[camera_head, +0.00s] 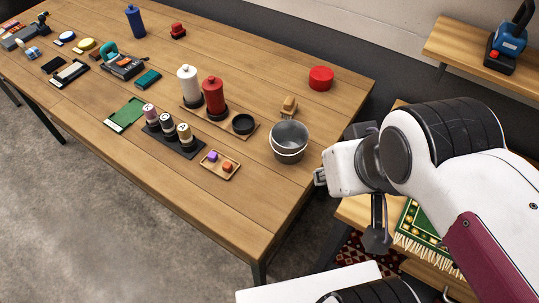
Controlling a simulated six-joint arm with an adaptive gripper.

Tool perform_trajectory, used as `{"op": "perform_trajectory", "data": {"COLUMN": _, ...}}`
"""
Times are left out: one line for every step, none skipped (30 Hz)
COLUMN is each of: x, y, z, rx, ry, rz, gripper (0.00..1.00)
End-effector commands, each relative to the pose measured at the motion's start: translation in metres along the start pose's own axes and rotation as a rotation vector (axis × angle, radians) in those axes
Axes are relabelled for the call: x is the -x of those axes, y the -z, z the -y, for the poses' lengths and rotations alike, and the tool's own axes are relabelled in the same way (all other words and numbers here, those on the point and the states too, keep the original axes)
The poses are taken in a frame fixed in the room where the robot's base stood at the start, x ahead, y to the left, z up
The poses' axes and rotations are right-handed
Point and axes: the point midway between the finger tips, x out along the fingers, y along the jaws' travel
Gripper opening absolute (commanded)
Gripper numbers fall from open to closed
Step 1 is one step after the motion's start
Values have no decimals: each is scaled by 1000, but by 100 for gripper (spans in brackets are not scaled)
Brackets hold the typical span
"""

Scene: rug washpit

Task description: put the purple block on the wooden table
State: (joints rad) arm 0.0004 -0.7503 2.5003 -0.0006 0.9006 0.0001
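The purple block (212,156) sits in a small wooden tray (209,169) near the front edge of the wooden table (205,207). An orange-red block (227,167) lies beside it in the same tray. My gripper (376,242) hangs down below my wrist, off the table's right end and well to the right of the tray. It looks dark and small, and nothing is seen in it. Its fingers are not clear enough to tell whether they are open or shut.
Metal bowls (289,138) stand right of the tray, near the table's right end. A dark stand with several spools (167,125) is to its left. Red (213,95) and white (188,84) bottles stand behind. Bare wood lies in front of the tray.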

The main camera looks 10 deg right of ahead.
Motion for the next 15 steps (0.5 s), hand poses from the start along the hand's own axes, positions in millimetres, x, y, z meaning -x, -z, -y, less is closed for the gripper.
{"op": "perform_trajectory", "data": {"x": 0, "y": 0, "z": 0, "rx": 0, "ry": 0, "rz": 0, "gripper": 22}}
{"op": "perform_trajectory", "data": {"x": 0, "y": 0, "z": 0, "rx": 0, "ry": 0, "rz": 0, "gripper": 22}}
{"op": "perform_trajectory", "data": {"x": 0, "y": 0, "z": 0, "rx": 1, "ry": 1, "rz": 0, "gripper": 22}}
{"op": "perform_trajectory", "data": {"x": 0, "y": 0, "z": 1, "rx": 2, "ry": 1, "rz": 0, "gripper": 22}}
{"op": "perform_trajectory", "data": {"x": 0, "y": 0, "z": 1, "rx": 4, "ry": 2, "rz": 0, "gripper": 22}}
{"op": "perform_trajectory", "data": {"x": -1, "y": 0, "z": 2, "rx": 6, "ry": 4, "rz": 3, "gripper": 22}}
{"op": "perform_trajectory", "data": {"x": -2, "y": 0, "z": 2, "rx": 9, "ry": 5, "rz": 7, "gripper": 22}}
{"op": "perform_trajectory", "data": {"x": -3, "y": 0, "z": 3, "rx": 10, "ry": 6, "rz": 12, "gripper": 22}}
{"op": "perform_trajectory", "data": {"x": -5, "y": -1, "z": 4, "rx": 14, "ry": 8, "rz": 21, "gripper": 22}}
{"op": "perform_trajectory", "data": {"x": -6, "y": -2, "z": 4, "rx": 16, "ry": 9, "rz": 29, "gripper": 22}}
{"op": "perform_trajectory", "data": {"x": -9, "y": -2, "z": 5, "rx": 19, "ry": 10, "rz": 38, "gripper": 22}}
{"op": "perform_trajectory", "data": {"x": -12, "y": -3, "z": 6, "rx": 23, "ry": 12, "rz": 52, "gripper": 22}}
{"op": "perform_trajectory", "data": {"x": -14, "y": -3, "z": 7, "rx": 26, "ry": 13, "rz": 63, "gripper": 22}}
{"op": "perform_trajectory", "data": {"x": -17, "y": -4, "z": 8, "rx": 29, "ry": 15, "rz": 75, "gripper": 22}}
{"op": "perform_trajectory", "data": {"x": -20, "y": -3, "z": 9, "rx": 35, "ry": 17, "rz": 90, "gripper": 22}}
